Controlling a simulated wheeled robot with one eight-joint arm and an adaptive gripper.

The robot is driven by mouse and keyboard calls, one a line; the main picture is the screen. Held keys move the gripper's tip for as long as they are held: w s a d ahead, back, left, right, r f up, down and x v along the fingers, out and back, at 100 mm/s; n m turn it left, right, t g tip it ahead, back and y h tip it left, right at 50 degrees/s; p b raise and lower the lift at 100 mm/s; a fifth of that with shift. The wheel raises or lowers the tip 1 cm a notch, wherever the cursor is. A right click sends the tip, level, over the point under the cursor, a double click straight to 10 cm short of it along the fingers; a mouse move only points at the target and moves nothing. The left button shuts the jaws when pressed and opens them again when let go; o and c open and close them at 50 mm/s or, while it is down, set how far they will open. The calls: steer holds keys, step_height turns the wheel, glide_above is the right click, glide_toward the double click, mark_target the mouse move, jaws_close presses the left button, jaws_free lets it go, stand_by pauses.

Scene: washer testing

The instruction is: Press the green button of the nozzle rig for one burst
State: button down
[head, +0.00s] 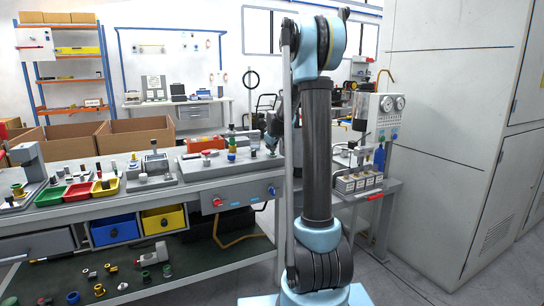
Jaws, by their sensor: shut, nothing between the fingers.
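The nozzle rig (389,112) appears to be the unit at right with two round gauges, a clear cylinder and a blue part on its front. My gripper (273,124) seems to be the dark shape just left of my upright arm, over the back of the bench. It is mostly hidden behind the arm, shut and empty, well left of the rig and apart from it.
The long workbench (110,205) at left holds fixtures, colour bins and a grey box with knobs. The side table (392,186) carries a rack of containers (357,181) before the rig. A tall white cabinet (440,130) closes off the right. Floor is free between them.

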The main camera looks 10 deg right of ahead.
mark_target(271, 154)
steer(key=shift+r, duration=2.95)
steer(key=shift+s, duration=0.4)
steer(key=s+f+m+g, duration=0.2)
steer(key=s, duration=1.4)
steer(key=s+f+m+g, duration=0.2)
steer(key=s+f+m, duration=0.1)
steer(key=s, duration=1.3)
steer(key=s+f+m+g, duration=0.1)
steer(key=s+f+m, duration=0.1)
steer(key=s+f, duration=0.4)
steer(key=s+f+m+g, duration=0.1)
steer(key=s+f, duration=0.6)
steer(key=s, duration=1)
steer(key=shift+s+d+m+g, duration=0.3)
steer(key=shift+m+g, duration=0.1)
steer(key=shift+g, duration=0.1)
